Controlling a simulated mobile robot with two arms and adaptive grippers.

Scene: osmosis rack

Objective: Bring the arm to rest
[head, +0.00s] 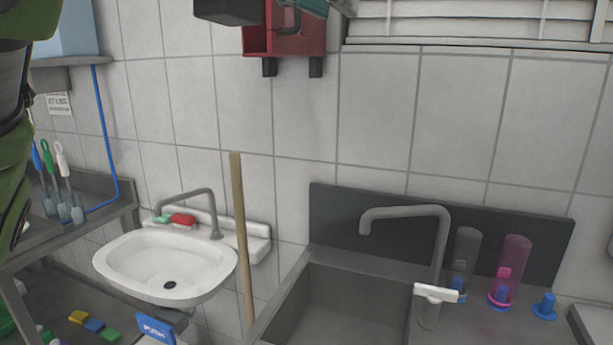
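My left arm (14,110), green with dark parts, hangs upright along the left edge of the head view. It is cut off by the picture's edge. Its fingertips do not show clearly, so I cannot tell whether the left gripper is open or shut, or whether it holds anything. My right arm and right gripper are not in view.
A white washbasin (130,262) and a steel sink (345,300) stand along the tiled wall, with a wooden pole (241,235) between them. Clear and pink tubes (514,262) stand right of the tap (405,211). A metal shelf (95,232) is at left. A red box (290,40) hangs above.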

